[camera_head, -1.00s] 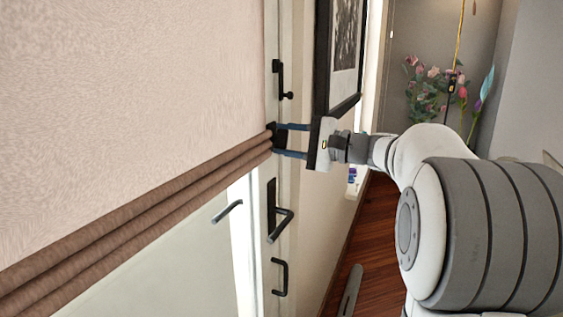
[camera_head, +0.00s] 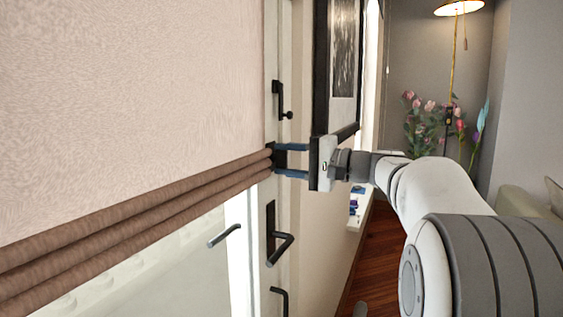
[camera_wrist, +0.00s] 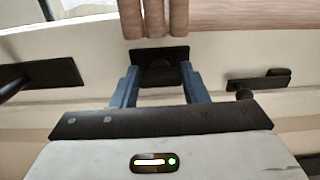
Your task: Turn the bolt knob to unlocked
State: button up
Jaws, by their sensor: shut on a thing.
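The bolt knob (camera_wrist: 160,76) is a dark knob on a black plate on the door's pale frame. In the head view my gripper (camera_head: 285,160) reaches left to the frame at the edge of the rolled blind, and the black bolt plate (camera_head: 279,158) shows partly behind the fingers. The knob's exact turn angle is hard to tell.
A black lever handle (camera_head: 277,240) is below the bolt, and a black latch (camera_head: 279,98) is above. The brown blind roll (camera_head: 140,212) hangs beside the fingers. A framed picture (camera_head: 322,70) hangs just above my gripper. Flowers (camera_head: 430,115) stand far back.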

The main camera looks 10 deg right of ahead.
jog(key=shift+f, duration=0.15)
jog(key=o, duration=0.7)
jog(key=shift+d, duration=0.2)
jog(key=shift+a, duration=0.1)
jog(key=v, duration=0.8)
jog(key=shift+p, duration=0.35)
jog(key=shift+a, duration=0.1)
